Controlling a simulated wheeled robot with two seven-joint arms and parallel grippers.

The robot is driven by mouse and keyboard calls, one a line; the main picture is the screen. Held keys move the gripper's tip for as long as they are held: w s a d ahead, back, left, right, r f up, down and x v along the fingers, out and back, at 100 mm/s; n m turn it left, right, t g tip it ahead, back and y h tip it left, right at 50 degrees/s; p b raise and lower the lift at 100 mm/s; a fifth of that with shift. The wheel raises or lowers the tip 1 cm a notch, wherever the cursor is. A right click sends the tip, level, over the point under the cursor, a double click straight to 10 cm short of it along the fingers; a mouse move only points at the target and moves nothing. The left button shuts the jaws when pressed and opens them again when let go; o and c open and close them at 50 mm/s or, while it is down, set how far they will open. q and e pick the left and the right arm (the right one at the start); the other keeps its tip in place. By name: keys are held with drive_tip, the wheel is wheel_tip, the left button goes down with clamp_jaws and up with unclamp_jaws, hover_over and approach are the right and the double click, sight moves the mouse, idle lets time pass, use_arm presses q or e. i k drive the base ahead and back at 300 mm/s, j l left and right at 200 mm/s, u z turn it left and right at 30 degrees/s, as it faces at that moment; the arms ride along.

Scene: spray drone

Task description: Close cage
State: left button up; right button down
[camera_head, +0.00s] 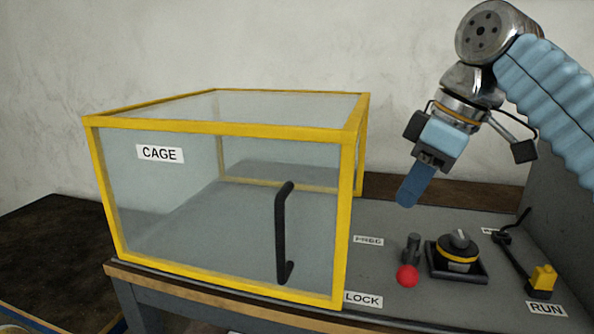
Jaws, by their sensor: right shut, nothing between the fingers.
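The cage (225,130) is a clear-walled box with a yellow frame on the left part of the workbench. Its front panel carries a CAGE label (160,154) and an upright black handle (283,232) near its right side. I see no clear gap around the front panel, but cannot tell whether it is latched. My right gripper (408,197) hangs to the right of the cage, above the bench, apart from the cage and handle. Its blue fingers are together and hold nothing. My left gripper is not in view.
Right of the cage, the grey bench top holds a red-knobbed lever (407,276), a black rotary knob (458,252) and a yellow-ended lever (543,278) by the RUN label. A LOCK label (363,300) sits at the cage's front right corner. A wall stands behind.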

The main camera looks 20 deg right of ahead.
sight(214, 103)
drive_tip(key=k+j, duration=0.8)
drive_tip(key=j, duration=0.1)
